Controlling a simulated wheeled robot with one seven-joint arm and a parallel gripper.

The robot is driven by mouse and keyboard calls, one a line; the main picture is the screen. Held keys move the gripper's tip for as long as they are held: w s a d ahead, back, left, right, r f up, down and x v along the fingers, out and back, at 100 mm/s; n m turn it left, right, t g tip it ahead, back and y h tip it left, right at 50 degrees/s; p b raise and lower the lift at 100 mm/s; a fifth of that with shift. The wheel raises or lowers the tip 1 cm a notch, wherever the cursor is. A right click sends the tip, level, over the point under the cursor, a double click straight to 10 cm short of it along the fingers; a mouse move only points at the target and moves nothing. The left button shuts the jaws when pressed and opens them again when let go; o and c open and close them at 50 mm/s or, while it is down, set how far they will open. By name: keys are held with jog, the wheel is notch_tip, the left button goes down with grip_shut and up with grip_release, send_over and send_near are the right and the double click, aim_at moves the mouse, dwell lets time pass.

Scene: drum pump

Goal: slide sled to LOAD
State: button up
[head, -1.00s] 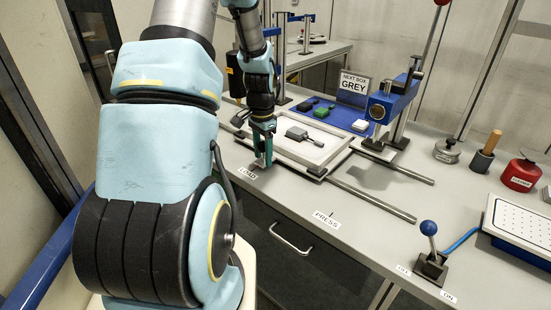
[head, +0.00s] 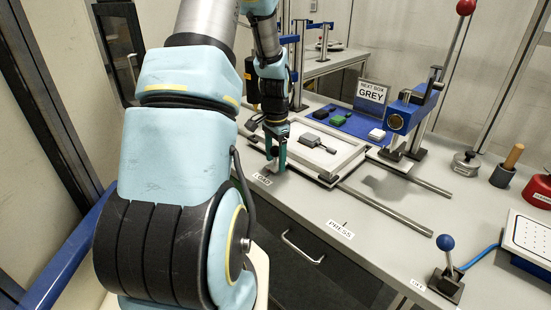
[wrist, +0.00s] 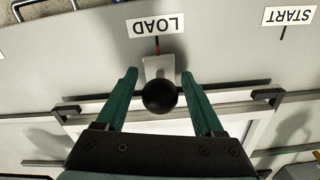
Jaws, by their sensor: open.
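The white tray-like sled (head: 346,158) sits on two rails at their LOAD end in the head view, with a grey box with a handle-like part (head: 325,144) on it. My gripper (head: 277,166) points down at the sled's near left side. In the wrist view my gripper (wrist: 158,80) is open, its green fingers either side of a black ball knob (wrist: 160,97). I cannot tell whether they touch it. A metal plate (wrist: 161,67) beyond the knob lies by a red mark at the LOAD label (wrist: 156,26). The LOAD label (head: 263,179) also shows in the head view.
The rails (head: 385,210) run bare toward the PRESS label (head: 340,230). A blue press (head: 408,115) stands behind them. A blue mat (head: 345,122) holds small boxes by a "NEXT BOX GREY" sign (head: 371,93). A blue-knobbed lever (head: 446,260) stands at the front right.

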notch_tip(320, 180, up, 11)
jog(key=shift+f+b, duration=0.1)
jog(key=shift+b, duration=1.05)
jog(key=s+a+n, duration=0.2)
jog(key=s+n, duration=0.3)
jog(key=s, duration=0.3)
jog(key=s+a+n+t, duration=0.1)
jog(key=s+a+n, duration=0.2)
jog(key=s, duration=0.6)
jog(key=shift+f+n+t, duration=0.25)
jog(key=shift+n+t, duration=0.05)
jog(key=shift+n, duration=0.6)
jog(key=shift+w, duration=0.1)
